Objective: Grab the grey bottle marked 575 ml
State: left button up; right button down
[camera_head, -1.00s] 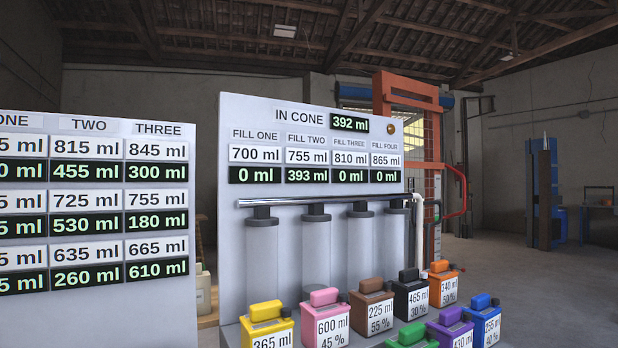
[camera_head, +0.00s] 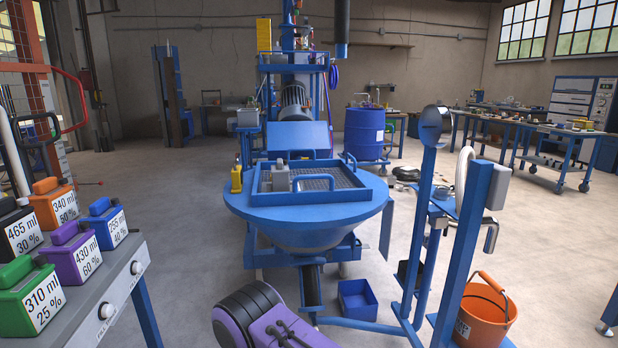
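A small grey bottle-shaped object (camera_head: 280,177) stands on the dark grid on top of the blue mixer hopper, at the middle of the head view. No marking is readable on it, so I cannot tell whether it is the 575 ml bottle. No other grey bottle shows. Neither of my grippers is in view.
At left, a grey bench (camera_head: 110,305) holds black (camera_head: 18,232), orange (camera_head: 54,204), green (camera_head: 28,298), purple (camera_head: 74,253) and blue (camera_head: 105,226) bottles. The blue hopper (camera_head: 300,210) fills the centre. An orange bucket (camera_head: 486,310) and blue posts stand right. A blue bin (camera_head: 357,300) sits low.

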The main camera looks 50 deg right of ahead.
aim_at(280, 173)
jog(key=z, duration=1.1)
jog(key=k, duration=0.2)
jog(key=z, duration=0.4)
